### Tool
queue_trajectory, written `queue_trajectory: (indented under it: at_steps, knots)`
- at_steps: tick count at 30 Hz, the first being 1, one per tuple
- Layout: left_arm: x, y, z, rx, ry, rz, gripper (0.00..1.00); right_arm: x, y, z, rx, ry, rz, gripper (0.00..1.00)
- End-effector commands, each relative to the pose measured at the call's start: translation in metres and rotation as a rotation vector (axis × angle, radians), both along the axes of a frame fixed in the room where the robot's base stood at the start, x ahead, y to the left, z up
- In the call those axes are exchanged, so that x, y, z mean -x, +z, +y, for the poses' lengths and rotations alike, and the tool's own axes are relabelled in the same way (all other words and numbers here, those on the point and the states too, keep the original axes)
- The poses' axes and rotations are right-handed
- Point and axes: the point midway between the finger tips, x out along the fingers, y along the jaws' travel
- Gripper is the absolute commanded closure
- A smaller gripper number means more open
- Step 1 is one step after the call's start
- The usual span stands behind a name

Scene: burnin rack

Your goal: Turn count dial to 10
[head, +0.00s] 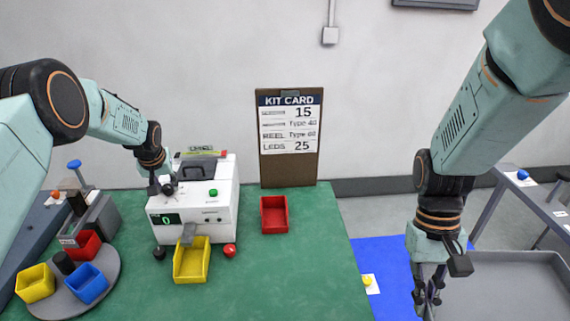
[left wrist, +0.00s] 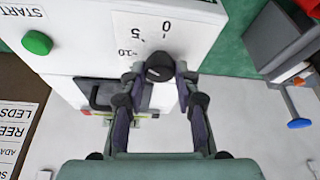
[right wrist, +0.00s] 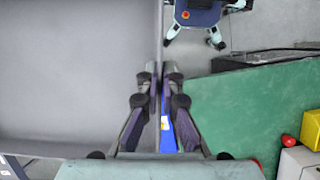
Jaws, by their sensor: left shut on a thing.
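The count dial (left wrist: 160,68) is a dark round knob on the front of the white counter machine (head: 222,207). In the left wrist view the printed marks 0, 5 and 10 show beside it. My left gripper (head: 165,187) is shut on the dial, with a finger on each side; it also shows in the left wrist view (left wrist: 158,75). The dial's pointer cannot be made out. The machine's green display (head: 166,220) reads 0. My right gripper (head: 430,287) hangs by the grey tray at the right, its fingers close together around the line of the tray's edge.
A yellow bin (head: 192,262) stands before the machine and a red bin (head: 274,216) to its right. A turntable (head: 72,300) with several small bins is at the left. The kit card (head: 290,135) stands against the wall. The green table's right part is clear; the grey tray (head: 510,285) is beyond it.

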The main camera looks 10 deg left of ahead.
Motion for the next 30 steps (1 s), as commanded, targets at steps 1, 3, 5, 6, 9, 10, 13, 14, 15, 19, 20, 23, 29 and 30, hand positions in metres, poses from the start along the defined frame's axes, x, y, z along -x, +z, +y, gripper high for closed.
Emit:
queue_trajectory:
  at_steps: [1, 3, 5, 6, 9, 10, 13, 14, 15, 19, 20, 23, 29, 30]
  knots:
    - [-0.001, 0.001, -0.001, -0.002, 0.037, 0.001, 1.00, 0.000, 0.001, 0.000, 0.000, 0.000, 0.000, 1.00]
    - [-0.001, 0.000, -0.001, -0.002, 0.099, -0.001, 1.00, 0.000, 0.000, 0.000, 0.000, 0.000, 0.000, 1.00]
    - [-0.001, 0.000, -0.002, -0.002, 0.151, -0.001, 1.00, 0.000, -0.002, 0.000, 0.001, 0.000, 0.000, 1.00]
    - [-0.002, -0.001, -0.002, -0.002, 0.186, -0.001, 1.00, 0.000, -0.003, 0.000, 0.001, 0.000, 0.000, 1.00]
    - [-0.002, -0.001, -0.002, -0.001, 0.272, -0.002, 1.00, 0.000, -0.007, 0.000, 0.000, 0.000, 0.000, 1.00]
    - [-0.003, -0.001, -0.002, -0.002, 0.295, -0.003, 1.00, 0.000, -0.008, 0.000, 0.000, 0.000, 0.000, 1.00]
    - [-0.003, -0.002, -0.003, -0.001, 0.373, -0.004, 1.00, 0.000, -0.013, 0.000, 0.001, 0.000, 0.000, 1.00]
    - [-0.003, -0.002, -0.003, -0.002, 0.395, -0.003, 1.00, 0.000, -0.015, 0.000, 0.001, 0.000, 0.000, 1.00]
    - [-0.003, -0.002, -0.003, 0.000, 0.422, -0.004, 1.00, 0.000, -0.017, 0.000, 0.001, 0.000, 0.000, 1.00]
    - [-0.003, -0.002, -0.003, 0.001, 0.497, -0.004, 1.00, 0.000, -0.023, 0.000, 0.001, 0.000, 0.000, 1.00]
    - [-0.004, -0.002, -0.003, 0.001, 0.511, -0.004, 1.00, 0.000, -0.024, 0.000, 0.001, 0.000, 0.000, 1.00]
    - [-0.004, -0.002, -0.003, 0.000, 0.551, -0.003, 1.00, 0.000, -0.027, 0.000, 0.001, 0.000, 0.000, 1.00]
    - [-0.003, -0.001, -0.003, 0.002, 0.597, -0.002, 1.00, 0.000, -0.030, 0.000, 0.001, 0.000, 0.000, 1.00]
    - [-0.003, -0.001, -0.003, 0.001, 0.602, -0.002, 1.00, 0.000, -0.031, 0.000, 0.001, 0.000, 0.000, 1.00]
